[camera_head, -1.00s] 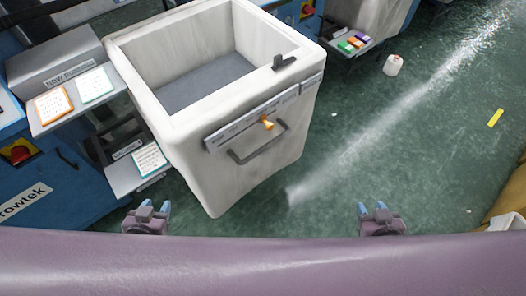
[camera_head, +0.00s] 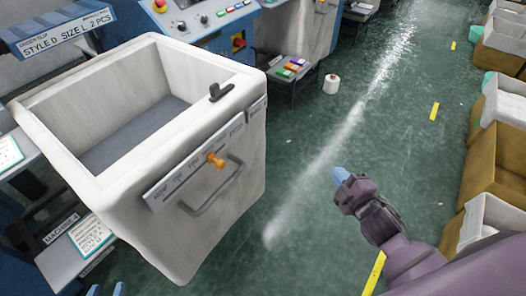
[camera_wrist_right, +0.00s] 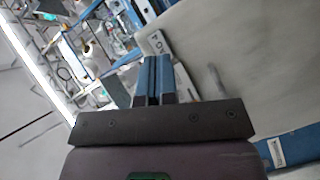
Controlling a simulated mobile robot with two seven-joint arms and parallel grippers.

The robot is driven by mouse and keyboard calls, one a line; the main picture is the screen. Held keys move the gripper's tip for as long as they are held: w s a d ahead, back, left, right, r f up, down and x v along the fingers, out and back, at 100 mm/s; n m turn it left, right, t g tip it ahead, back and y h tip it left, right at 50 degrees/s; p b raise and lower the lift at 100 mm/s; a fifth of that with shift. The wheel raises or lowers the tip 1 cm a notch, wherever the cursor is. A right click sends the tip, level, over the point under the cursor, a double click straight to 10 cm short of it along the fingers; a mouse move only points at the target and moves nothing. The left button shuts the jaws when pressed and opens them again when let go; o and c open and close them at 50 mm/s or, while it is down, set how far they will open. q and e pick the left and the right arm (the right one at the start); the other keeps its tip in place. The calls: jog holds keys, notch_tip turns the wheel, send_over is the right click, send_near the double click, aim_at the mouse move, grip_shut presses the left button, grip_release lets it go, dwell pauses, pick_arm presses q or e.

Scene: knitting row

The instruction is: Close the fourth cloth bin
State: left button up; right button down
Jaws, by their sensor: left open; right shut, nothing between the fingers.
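A large off-white cloth bin (camera_head: 222,203) stands at the left in the head view. Its top is open and its grey floor shows inside. Its front has a label strip with an orange peg (camera_head: 215,161) and a dark grey handle (camera_head: 212,188). A black latch-like piece (camera_head: 221,91) sits on its rim. My right gripper (camera_head: 340,175) is shut and empty, raised to the right of the bin, apart from it. In the right wrist view its blue fingers (camera_wrist_right: 153,78) lie together, with a pale surface behind.
A "MACHINE 4" shelf (camera_head: 58,262) with a card is left of the bin. Blue machines (camera_head: 205,22) stand behind. A white container (camera_head: 331,84) sits on the floor. Brown boxes (camera_head: 478,170) line the right side.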

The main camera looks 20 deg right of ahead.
jog(key=w+f+n+y+b, duration=0.45)
jog(key=w+n+b, duration=0.3)
jog(key=n, duration=0.45)
jog(key=n+g+y+b, duration=0.2)
jog(key=n+y+b, duration=0.45)
jog(key=n, duration=1.05)
send_near(262, 141)
jog(key=shift+h, duration=0.6)
jog(key=b+x, duration=0.1)
jog(key=x, duration=0.1)
jog(key=b+x, duration=0.1)
jog(key=x, duration=0.1)
jog(key=b+x, duration=0.1)
jog(key=x, duration=0.1)
jog(key=shift+s+a+r, duration=0.2)
jog(key=shift+a+r, duration=0.05)
jog(key=shift+x, duration=0.75)
pick_arm(q)
notch_tip(262, 141, down, 16)
jog(key=s+d+m+g, duration=0.1)
jog(key=s, duration=0.1)
jog(key=shift+d+g+h, duration=0.15)
jog(key=shift+g+h, duration=0.15)
jog(key=shift+h, duration=0.1)
jog(key=shift+r, duration=0.1)
pick_arm(e)
jog(key=shift+w, duration=0.1)
